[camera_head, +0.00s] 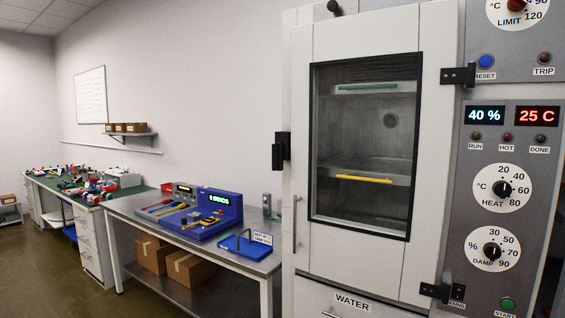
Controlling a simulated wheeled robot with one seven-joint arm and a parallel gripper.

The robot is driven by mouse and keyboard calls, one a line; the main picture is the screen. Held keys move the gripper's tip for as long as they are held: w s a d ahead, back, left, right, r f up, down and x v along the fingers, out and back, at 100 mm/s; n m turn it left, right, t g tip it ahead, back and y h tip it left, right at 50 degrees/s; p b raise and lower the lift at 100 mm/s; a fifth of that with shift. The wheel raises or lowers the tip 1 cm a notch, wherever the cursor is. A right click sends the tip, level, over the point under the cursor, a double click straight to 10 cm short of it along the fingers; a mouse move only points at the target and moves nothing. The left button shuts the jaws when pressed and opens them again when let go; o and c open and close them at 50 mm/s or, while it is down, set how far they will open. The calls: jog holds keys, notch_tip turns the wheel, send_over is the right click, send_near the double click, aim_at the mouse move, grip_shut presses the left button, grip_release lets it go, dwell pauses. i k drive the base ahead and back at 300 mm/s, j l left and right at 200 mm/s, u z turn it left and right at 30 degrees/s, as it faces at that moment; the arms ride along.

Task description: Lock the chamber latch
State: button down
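The test chamber (302,50) stands at the right, with a pale door (430,150) that has a dark-framed window. The door looks shut. A black latch (279,152) sits at the chamber's left edge, beside the door, at about the window's mid height. I cannot tell from here whether it is locked. A slim vertical handle (295,225) is on the door's left side below the latch. Black hinges (458,75) are on the door's right side. My gripper is not in this view.
A control panel (480,230) with knobs and displays is right of the door. A drawer labelled WATER (352,302) is below. A bench (150,216) with a blue keypad fixture (200,218) and blue tray (243,247) stands left. Floor (60,270) is clear at lower left.

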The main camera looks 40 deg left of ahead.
aim_at(277, 147)
jog(key=u, duration=0.4)
jog(key=j+u, duration=0.1)
jog(key=u, duration=0.7)
jog(key=i+u, duration=0.1)
jog(key=u, duration=0.3)
jog(key=i+j+u, duration=0.1)
jog(key=i, duration=0.25)
jog(key=i+j, duration=0.3)
jog(key=i+j+u, duration=0.15)
jog(key=i, duration=0.3)
